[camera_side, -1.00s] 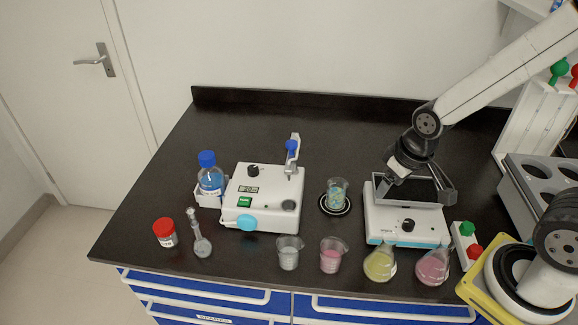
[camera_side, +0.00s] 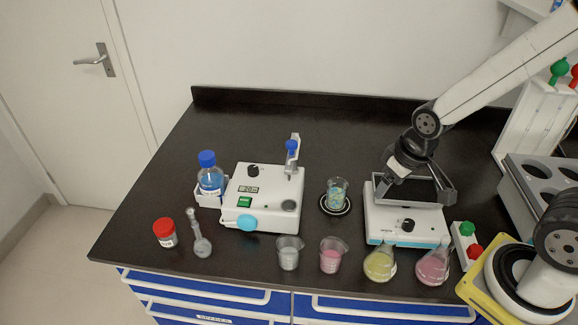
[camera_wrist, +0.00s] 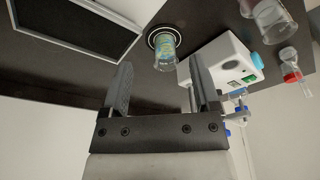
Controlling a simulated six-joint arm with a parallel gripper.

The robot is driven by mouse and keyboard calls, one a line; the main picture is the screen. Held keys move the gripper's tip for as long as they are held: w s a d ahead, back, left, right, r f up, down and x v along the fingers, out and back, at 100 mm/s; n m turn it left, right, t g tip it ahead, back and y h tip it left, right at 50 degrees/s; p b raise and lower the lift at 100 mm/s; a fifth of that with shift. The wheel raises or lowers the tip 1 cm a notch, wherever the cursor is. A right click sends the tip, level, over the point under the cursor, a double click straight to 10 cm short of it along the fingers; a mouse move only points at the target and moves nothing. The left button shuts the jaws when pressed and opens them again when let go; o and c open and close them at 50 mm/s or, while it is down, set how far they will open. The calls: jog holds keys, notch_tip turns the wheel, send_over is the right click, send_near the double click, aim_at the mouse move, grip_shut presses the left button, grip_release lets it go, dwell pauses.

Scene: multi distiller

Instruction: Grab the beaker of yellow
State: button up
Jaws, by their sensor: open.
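The yellow liquid (camera_side: 380,264) is in a conical flask at the bench's front edge, in front of the white device with a black top. A glass beaker (camera_side: 337,192) with blue-green and yellowish contents stands on a round black pad (camera_side: 334,211) in mid-bench. It also shows in the wrist view (camera_wrist: 164,48), beyond the fingertips. My gripper (camera_side: 427,176) is over the black-topped device, right of that beaker and behind the yellow flask. In the wrist view my gripper (camera_wrist: 160,64) has its fingers apart with nothing held. The yellow flask is not seen clearly in the wrist view.
A clear beaker (camera_side: 288,256), a pink beaker (camera_side: 331,257) and a pink flask (camera_side: 433,266) line the front edge. A white device (camera_side: 262,200) stands left. The black-topped device (camera_side: 405,222) is below my gripper. A grey rack (camera_side: 540,185) stands right. The back bench is clear.

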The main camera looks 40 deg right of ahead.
jog(key=shift+o, duration=0.8)
jog(key=shift+r, duration=0.2)
